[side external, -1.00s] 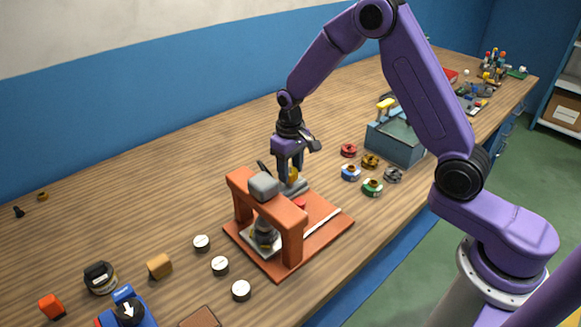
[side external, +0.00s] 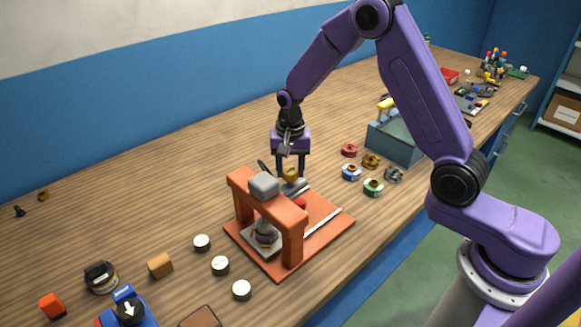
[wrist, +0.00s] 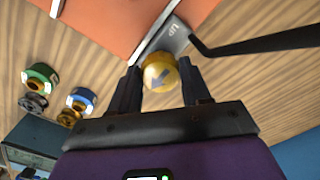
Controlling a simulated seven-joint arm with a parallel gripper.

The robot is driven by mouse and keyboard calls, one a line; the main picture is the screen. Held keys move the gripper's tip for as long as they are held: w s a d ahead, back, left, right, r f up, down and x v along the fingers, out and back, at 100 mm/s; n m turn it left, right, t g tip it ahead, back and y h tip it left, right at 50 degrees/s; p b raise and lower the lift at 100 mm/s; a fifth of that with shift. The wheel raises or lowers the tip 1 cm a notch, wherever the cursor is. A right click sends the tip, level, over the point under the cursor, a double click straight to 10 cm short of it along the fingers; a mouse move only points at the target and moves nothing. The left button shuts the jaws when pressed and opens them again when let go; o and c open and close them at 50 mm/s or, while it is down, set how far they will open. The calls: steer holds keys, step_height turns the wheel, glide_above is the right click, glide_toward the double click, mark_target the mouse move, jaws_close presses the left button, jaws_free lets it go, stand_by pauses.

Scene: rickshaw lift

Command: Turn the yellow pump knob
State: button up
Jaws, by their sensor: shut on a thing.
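The yellow pump knob (side external: 290,173) sits at the back of the orange press stand (side external: 325,210), near a grey plate. The grey plate (wrist: 172,38) beside the knob bears the letters "UP". A black lever (wrist: 255,44) extends from near that plate.
The orange press frame (side external: 240,195) with a grey block on top stands just in front of my gripper. Several coloured spools (side external: 351,172) and a blue-grey bin (side external: 395,142) lie to the right. White round pieces (side external: 220,265) lie at front left. The table at back left is mostly clear.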

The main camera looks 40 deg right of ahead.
mark_target(290, 173)
steer(key=shift+m, duration=0.5)
steer(key=o, duration=1.1)
steer(key=shift+c, duration=0.2)
steer(key=shift+r, duration=0.15)
step_height(290, 173, up, 17)
steer(key=shift+a+r, duration=0.1)
steer(key=s+a+n, duration=0.2)
steer(key=s+n, duration=0.3)
steer(key=s, duration=0.2)
steer(key=s+a+n, duration=0.3)
steer(key=s+n, duration=0.2)
steer(key=s, duration=0.1)
steer(key=s+d+f+n, duration=0.2)
steer(key=s+n, duration=0.4)
steer(key=s, duration=0.4)
steer(key=s+d+f+n, duration=0.2)
steer(key=s+d+n, duration=0.2)
steer(key=s, duration=0.7)
steer(key=shift+f+n, duration=0.2)
steer(key=shift+n, duration=0.7)
